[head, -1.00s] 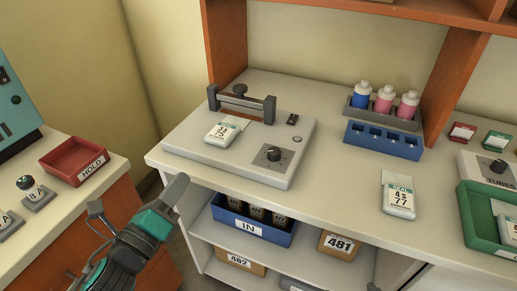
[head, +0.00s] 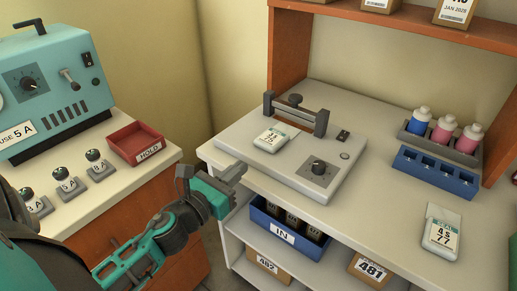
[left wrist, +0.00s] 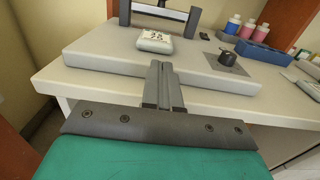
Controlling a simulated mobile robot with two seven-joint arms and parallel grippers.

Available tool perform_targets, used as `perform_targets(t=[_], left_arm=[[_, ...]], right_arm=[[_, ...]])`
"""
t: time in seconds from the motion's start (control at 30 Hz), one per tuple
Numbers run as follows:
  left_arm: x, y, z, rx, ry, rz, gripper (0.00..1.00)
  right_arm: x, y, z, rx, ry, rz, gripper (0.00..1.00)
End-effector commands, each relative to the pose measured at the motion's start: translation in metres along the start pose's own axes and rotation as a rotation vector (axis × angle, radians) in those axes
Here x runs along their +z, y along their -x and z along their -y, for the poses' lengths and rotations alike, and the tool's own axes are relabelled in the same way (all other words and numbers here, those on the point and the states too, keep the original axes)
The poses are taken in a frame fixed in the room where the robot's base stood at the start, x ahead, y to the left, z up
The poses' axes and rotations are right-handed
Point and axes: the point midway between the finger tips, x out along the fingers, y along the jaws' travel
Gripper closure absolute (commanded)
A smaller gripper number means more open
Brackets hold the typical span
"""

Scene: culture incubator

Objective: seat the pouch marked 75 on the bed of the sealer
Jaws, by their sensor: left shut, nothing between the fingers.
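A white pouch (head: 271,140) lies on the flat grey top of the sealer (head: 327,192), just in front of the raised sealing bar (head: 296,110). Its label is small; the lower number looks like 75. It also shows in the left wrist view (left wrist: 155,41), beyond my fingers. A second white pouch (head: 441,236), marked 77, lies on the bench to the right. My left gripper (head: 236,171) is shut and empty, in front of the sealer's near left edge and apart from the pouch. Its closed fingers show in the left wrist view (left wrist: 164,82). My right gripper is out of view.
A blue rack (head: 435,172) and several capped bottles (head: 442,130) stand at the bench's right back. A blue IN bin (head: 285,236) sits on the shelf below. A red HOLD tray (head: 145,143) is on the left counter. The bench between sealer and second pouch is clear.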

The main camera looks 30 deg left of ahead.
Motion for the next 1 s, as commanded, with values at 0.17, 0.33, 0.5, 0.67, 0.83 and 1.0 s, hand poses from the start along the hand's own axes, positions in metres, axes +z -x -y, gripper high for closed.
perform_targets(t=[0.17,0.33,0.5,0.67,0.83,1.0], left_arm=[[0.002,-0.033,0.000,0.000,-0.001,0.002,1.00],[0.002,-0.057,0.000,0.000,0.000,0.001,1.00],[0.001,-0.072,0.000,0.000,0.000,0.000,1.00],[-0.001,-0.077,0.000,0.000,0.001,-0.002,1.00],[-0.001,-0.078,0.000,0.000,0.001,-0.001,1.00],[0.000,-0.079,0.000,0.000,0.001,-0.001,1.00]], right_arm=[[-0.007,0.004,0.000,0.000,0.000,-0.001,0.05],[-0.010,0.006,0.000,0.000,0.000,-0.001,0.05],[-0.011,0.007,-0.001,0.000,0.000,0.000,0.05],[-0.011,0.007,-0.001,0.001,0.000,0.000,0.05],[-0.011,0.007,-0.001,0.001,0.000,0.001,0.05],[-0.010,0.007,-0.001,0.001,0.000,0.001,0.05]])
